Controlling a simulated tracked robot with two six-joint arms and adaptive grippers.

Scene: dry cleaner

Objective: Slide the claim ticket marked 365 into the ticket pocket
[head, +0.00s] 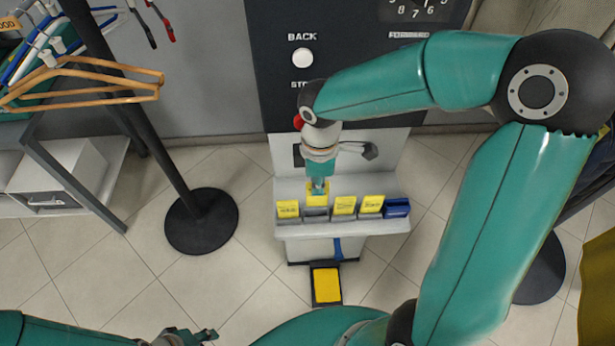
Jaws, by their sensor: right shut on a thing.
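My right gripper (318,187) points down over the sloped shelf of the grey stand and is shut on a small yellow claim ticket (318,197). The ticket is upright above or at a grey pocket (316,213) in the row; I cannot tell whether its lower edge is inside. The number on it is too small to read. Yellow tickets stand in the row on the left (288,209) and on the right (344,205), (371,204). A blue holder (397,208) is at the right end. My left gripper (205,335) is low at the bottom edge, its opening unclear.
A dark control panel (300,100) with BACK and other labels rises behind the shelf. A yellow pedal (327,285) lies on the floor in front. A black pole base (201,220) stands left, with wooden hangers (100,75) above. Another dark round base (540,270) is at right.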

